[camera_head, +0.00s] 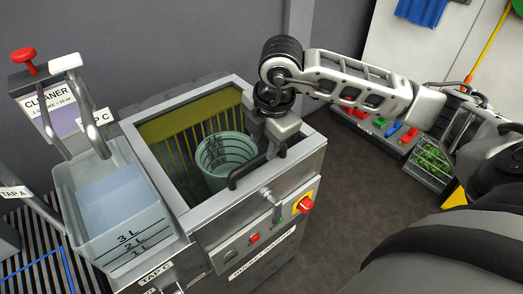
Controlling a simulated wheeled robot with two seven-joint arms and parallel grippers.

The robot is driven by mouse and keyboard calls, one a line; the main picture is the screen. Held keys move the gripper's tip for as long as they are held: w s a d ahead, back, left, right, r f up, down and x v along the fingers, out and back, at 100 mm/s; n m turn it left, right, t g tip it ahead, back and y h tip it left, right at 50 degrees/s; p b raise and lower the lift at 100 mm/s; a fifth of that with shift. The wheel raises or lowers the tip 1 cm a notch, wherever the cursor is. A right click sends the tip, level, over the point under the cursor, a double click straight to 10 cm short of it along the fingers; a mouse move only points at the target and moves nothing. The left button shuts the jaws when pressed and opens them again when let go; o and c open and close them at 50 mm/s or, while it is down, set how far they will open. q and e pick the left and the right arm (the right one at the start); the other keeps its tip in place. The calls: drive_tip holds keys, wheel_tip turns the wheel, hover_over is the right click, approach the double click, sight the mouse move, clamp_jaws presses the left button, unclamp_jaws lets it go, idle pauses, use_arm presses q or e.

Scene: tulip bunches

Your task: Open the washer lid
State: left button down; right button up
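The washer (250,232) is a grey box-shaped machine with a framed top. Inside the frame I see a yellowish ribbed interior and a pale green bucket (225,160) with dark marks. I cannot tell whether a clear lid covers this opening. A black bar handle (247,172) lies along the front part of the frame. My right gripper (280,148) points down at the front right of the opening, at the handle's right end. Its fingers overlap the handle there, and their gap and any contact are unclear. My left gripper is not in view.
A clear tank (118,215) with litre marks stands left of the washer, below a cleaner dispenser (55,110) with a red knob. The washer's front has a red button (305,204). A crate of greenery (432,163) stands at the right. Dark floor (345,190) is clear between.

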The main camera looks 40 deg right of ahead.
sight(261, 156)
drive_tip(key=shift+w+f, duration=0.2)
drive_tip(key=shift+f, duration=0.85)
drive_tip(key=shift+w+f, duration=0.2)
drive_tip(key=shift+f, duration=0.8)
clamp_jaws()
drive_tip(key=shift+r, duration=0.15)
